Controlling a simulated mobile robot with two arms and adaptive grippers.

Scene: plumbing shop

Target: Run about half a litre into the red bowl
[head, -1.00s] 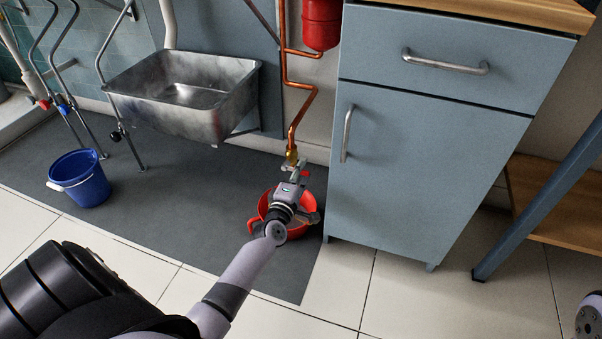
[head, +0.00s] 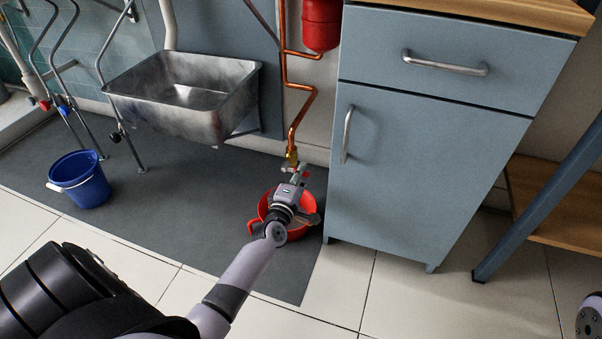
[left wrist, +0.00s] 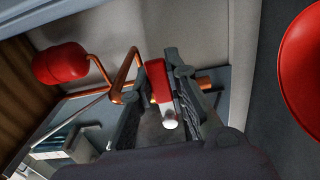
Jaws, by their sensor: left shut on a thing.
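The red bowl (head: 308,202) sits on the dark mat under the brass tap (head: 291,156) at the end of a copper pipe. My left arm and gripper hide its middle, so I cannot see how much water is in it. Its red rim also shows at the right of the left wrist view (left wrist: 303,75). My left gripper (head: 300,173) is at the tap, above the bowl. In the left wrist view its fingers are shut on the red tap handle (left wrist: 159,84). A small white part (left wrist: 169,119) shows below the handle; I cannot tell what it is. My right gripper is out of view.
A grey-blue cabinet (head: 420,170) stands close on the right of the bowl. A steel sink (head: 185,95) hangs at the back left. A blue bucket (head: 80,180) stands on the mat (head: 180,190) at the left. A red vessel (head: 321,25) hangs above the tap.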

